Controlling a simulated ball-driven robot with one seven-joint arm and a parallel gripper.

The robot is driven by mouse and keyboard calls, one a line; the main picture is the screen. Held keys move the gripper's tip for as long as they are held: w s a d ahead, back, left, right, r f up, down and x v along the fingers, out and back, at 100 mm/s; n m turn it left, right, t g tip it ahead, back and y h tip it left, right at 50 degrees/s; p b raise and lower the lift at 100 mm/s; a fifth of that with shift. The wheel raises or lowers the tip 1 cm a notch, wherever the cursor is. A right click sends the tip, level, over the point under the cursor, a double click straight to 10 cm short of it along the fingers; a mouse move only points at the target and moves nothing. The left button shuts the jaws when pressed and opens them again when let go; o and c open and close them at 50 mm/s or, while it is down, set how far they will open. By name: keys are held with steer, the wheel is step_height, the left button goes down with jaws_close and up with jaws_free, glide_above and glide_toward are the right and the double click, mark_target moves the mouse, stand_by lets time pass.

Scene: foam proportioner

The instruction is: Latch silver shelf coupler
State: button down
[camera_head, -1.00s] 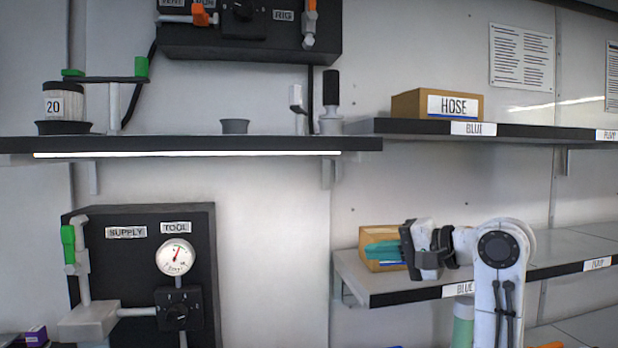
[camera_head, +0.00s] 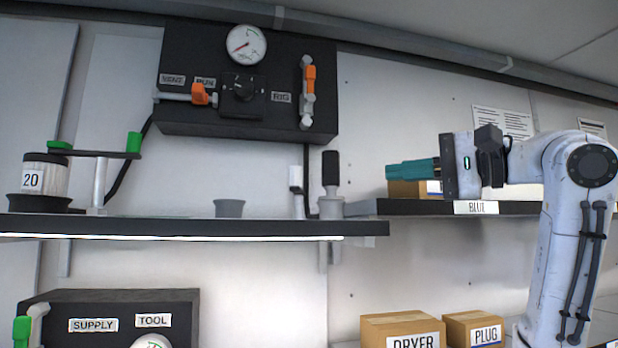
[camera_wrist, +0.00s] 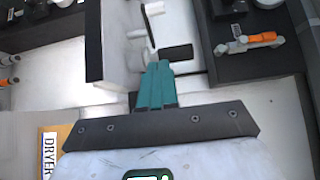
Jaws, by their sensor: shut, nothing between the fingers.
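The silver shelf coupler (camera_head: 331,206) stands at the right end of the left shelf, with an upright black handle (camera_head: 330,168) on top. A slim white-topped lever post (camera_head: 296,184) stands just left of it. My gripper (camera_head: 390,171) has teal fingers held together and empty. It points left, to the right of the coupler and apart from it in the head view. In the wrist view the shut fingers (camera_wrist: 158,66) point toward the black handle (camera_wrist: 177,53). Their tips appear just below the handle there; I cannot tell the depth gap. I cannot tell the latch state.
The black panel (camera_head: 200,120) with a gauge and orange levers hangs above the shelf (camera_head: 180,228). A cardboard box (camera_head: 405,190) on the right shelf is partly hidden behind my gripper. A grey cup (camera_head: 229,208) stands left of the coupler. Boxes labelled DRYER (camera_head: 402,325) and PLUG (camera_head: 474,328) are below.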

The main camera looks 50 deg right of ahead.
stand_by(0.3)
steer(key=p, duration=0.3)
glide_toward(298, 182)
steer(key=w+d, duration=0.1)
steer(key=w+d+r, duration=0.1)
steer(key=w, duration=0.1)
steer(key=w+d, duration=0.2)
steer(key=shift+r, duration=0.25)
steer(key=a, duration=0.1)
steer(key=w+a+p, duration=0.1)
steer(key=shift+w+a, duration=0.3)
steer(key=shift+w+a+f+p, duration=0.1)
steer(key=shift+w+a+p, duration=0.1)
steer(key=shift+a+p, duration=0.1)
steer(key=shift+a, duration=0.15)
